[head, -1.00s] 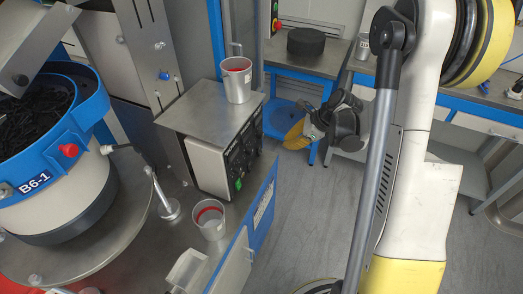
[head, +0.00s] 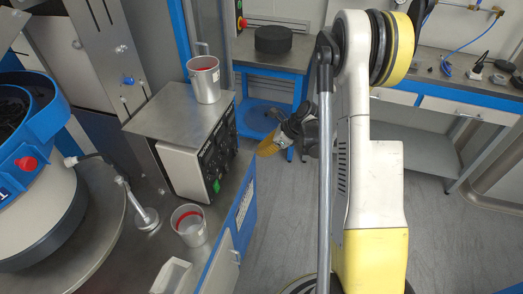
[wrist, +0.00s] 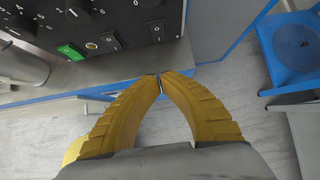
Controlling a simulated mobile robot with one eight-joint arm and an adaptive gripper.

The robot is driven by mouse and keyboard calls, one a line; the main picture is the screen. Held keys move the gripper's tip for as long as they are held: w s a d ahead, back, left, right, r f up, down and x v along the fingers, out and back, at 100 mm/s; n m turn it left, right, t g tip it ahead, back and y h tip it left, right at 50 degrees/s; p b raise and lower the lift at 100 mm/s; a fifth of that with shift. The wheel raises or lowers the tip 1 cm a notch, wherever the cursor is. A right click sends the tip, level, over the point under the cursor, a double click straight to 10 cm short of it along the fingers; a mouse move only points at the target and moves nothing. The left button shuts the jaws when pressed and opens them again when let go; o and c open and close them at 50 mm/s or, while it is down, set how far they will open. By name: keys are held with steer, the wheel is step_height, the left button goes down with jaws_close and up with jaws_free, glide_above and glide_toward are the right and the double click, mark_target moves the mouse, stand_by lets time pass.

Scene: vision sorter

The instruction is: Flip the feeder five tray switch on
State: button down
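A control box (head: 195,170) with a dark front panel of knobs and switches stands on the metal bench in the head view. A green switch (head: 216,186) is low on its panel. In the wrist view the panel (wrist: 120,20) fills the top left, with the green switch (wrist: 72,51) near its lower edge and black knobs marked 0 and 1. I cannot tell which control is feeder five. My gripper (wrist: 160,80) has yellow fingers with their tips together, nothing between them. It is in front of the panel, below and right of the green switch in the wrist view, apart from it.
One metal cup (head: 204,88) stands on the box and another (head: 189,233) on the bench before it. A blue and white feeder bowl (head: 35,180) is at left. A blue stool (wrist: 298,45) and a far bench with a black disc (head: 273,40) lie beyond clear floor.

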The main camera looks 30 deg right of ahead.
mark_target(235, 150)
steer(key=b+x, duration=0.1)
steer(key=x, duration=0.1)
steer(key=r+b+x, duration=0.1)
steer(key=x, duration=0.2)
steer(key=w+a+b+x, duration=0.1)
steer(key=x, duration=0.2)
steer(key=shift+w+a, duration=0.15)
steer(key=shift+a, duration=0.1)
steer(key=shift+w+a, duration=0.25)
steer(key=shift+w, duration=0.05)
